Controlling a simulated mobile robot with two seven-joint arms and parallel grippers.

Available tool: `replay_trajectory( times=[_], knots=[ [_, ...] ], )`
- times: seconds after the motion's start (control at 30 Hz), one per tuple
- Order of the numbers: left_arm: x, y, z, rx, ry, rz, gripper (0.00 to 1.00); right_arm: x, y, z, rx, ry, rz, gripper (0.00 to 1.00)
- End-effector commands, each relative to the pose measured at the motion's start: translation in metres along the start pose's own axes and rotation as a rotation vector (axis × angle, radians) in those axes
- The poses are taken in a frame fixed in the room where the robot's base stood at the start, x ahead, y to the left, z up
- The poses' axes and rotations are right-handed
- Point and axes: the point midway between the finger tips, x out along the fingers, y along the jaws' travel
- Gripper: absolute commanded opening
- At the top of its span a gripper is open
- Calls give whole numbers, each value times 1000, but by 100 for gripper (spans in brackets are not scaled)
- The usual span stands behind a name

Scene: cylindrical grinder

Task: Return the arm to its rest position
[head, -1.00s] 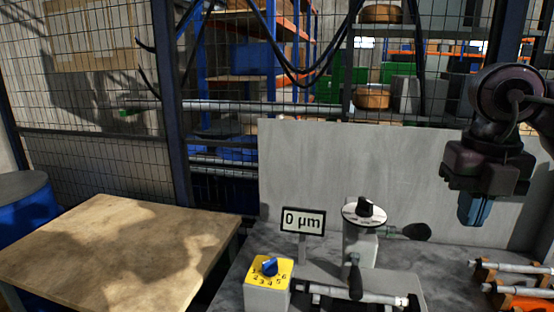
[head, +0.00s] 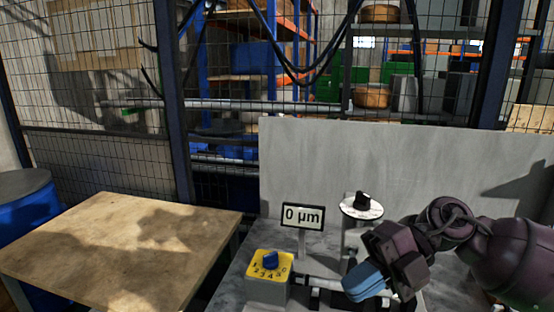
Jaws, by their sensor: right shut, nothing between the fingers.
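My right gripper (head: 364,286) comes in from the right with its blue fingers shut and nothing between them. It points left and down in front of the grinder (head: 352,234), hiding much of its front. The grinder's round white dial with a black knob (head: 362,206) shows above my gripper. The display (head: 302,216) reads 0 µm. The yellow box with a blue selector knob (head: 270,264) stands left of my gripper, apart from it. My left gripper is not in view.
A bare wooden table (head: 120,250) stands at the left, with a blue barrel (head: 28,218) beyond it. A grey panel (head: 420,165) rises behind the grinder. Wire fencing and shelves lie further back. My arm covers the bench's right side.

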Motion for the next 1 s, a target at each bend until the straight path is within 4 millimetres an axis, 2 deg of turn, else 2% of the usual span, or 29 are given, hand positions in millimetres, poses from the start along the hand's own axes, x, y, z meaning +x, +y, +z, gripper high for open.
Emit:
replay_trajectory(
  times=[0.1,0.33,0.47,0.57,0.67,0.77,0.9,0.97,1.0],
  knots=[
    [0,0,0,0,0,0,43,14,0,8,34,9,255,0],
    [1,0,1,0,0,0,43,13,-10,34,151,-89,712,0],
    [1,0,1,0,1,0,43,3,-30,53,256,-201,946,0],
    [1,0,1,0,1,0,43,-7,-56,68,357,-310,1105,0],
    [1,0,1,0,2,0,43,-16,-91,81,475,-435,1245,0],
    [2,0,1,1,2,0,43,-23,-134,90,611,-572,1361,0],
    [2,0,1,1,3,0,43,-25,-207,94,831,-777,1479,0],
    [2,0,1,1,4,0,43,-23,-242,91,936,-866,1513,0],
    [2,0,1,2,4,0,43,-21,-265,87,1008,-925,1530,0]
  ],
)
